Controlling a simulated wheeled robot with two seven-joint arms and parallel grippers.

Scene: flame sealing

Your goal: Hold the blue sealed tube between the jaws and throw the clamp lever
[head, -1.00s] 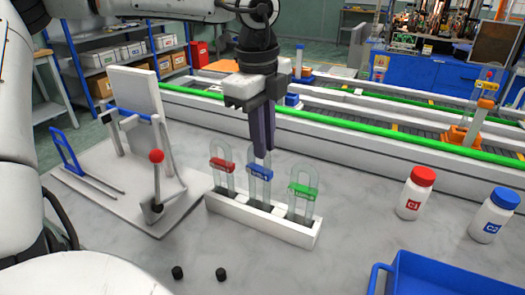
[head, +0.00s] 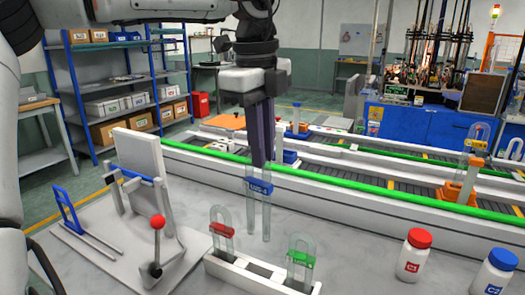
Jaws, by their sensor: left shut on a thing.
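My left gripper (head: 262,163) is shut on the top of the blue-labelled tube (head: 261,188). The clear tube hangs upright with its two legs down, above and behind the white rack (head: 258,272). The clamp fixture stands on a pale base plate at the left, with an upright white panel (head: 140,152) and a blue bar (head: 138,178). Its lever with a red ball (head: 158,222) stands upright at the front. The jaws' gap is not clear from here. My right gripper is not in view.
The red-labelled tube (head: 222,231) and green-labelled tube (head: 300,260) stand in the rack. A blue stand with two rods (head: 70,210) is at the far left. Red-capped (head: 414,255) and blue-capped (head: 494,272) bottles are at the right. A green-railed conveyor (head: 340,187) runs behind.

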